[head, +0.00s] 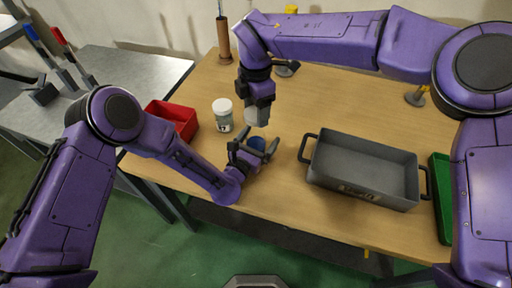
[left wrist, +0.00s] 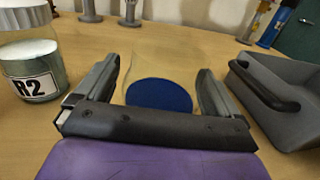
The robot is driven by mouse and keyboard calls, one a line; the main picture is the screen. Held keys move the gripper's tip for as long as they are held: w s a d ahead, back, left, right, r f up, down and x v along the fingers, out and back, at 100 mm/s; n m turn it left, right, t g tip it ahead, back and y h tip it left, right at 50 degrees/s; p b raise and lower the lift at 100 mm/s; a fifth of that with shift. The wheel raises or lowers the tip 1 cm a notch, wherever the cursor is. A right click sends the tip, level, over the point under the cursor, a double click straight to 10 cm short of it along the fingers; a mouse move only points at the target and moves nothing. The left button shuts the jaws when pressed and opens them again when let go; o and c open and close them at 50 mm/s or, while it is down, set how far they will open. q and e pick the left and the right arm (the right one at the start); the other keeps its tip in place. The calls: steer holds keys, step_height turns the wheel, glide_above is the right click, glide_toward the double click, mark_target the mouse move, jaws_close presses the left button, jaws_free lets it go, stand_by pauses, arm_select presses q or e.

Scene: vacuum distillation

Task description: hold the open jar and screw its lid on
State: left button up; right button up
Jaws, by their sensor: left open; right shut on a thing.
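The open jar (head: 257,144) is clear with blue contents and stands on the wooden table. In the left wrist view the jar (left wrist: 158,94) is between the fingers of my left gripper (left wrist: 157,72), with a gap on each side. That gripper (head: 254,148) is open around the jar from the table's front side. My right gripper (head: 258,98) points down and is shut on the pale grey lid (head: 257,117), just above and behind the jar in the head view. Whether lid and jar touch cannot be told. The lid does not show clearly in the left wrist view.
A white-lidded jar (head: 223,114) labelled R2 (left wrist: 34,87) stands to the left. A red bin (head: 172,117) lies farther left. A grey handled tray (head: 364,171) stands close on the right, with a green tray (head: 441,200) beyond. The table behind the grey tray is mostly clear.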

arm_select(q)
steer(key=c, duration=1.5)
arm_select(e)
glide_above(256, 134)
steer(key=shift+f, duration=2.5)
steer(key=shift+f, duration=0.9)
steer(key=shift+f, duration=0.55)
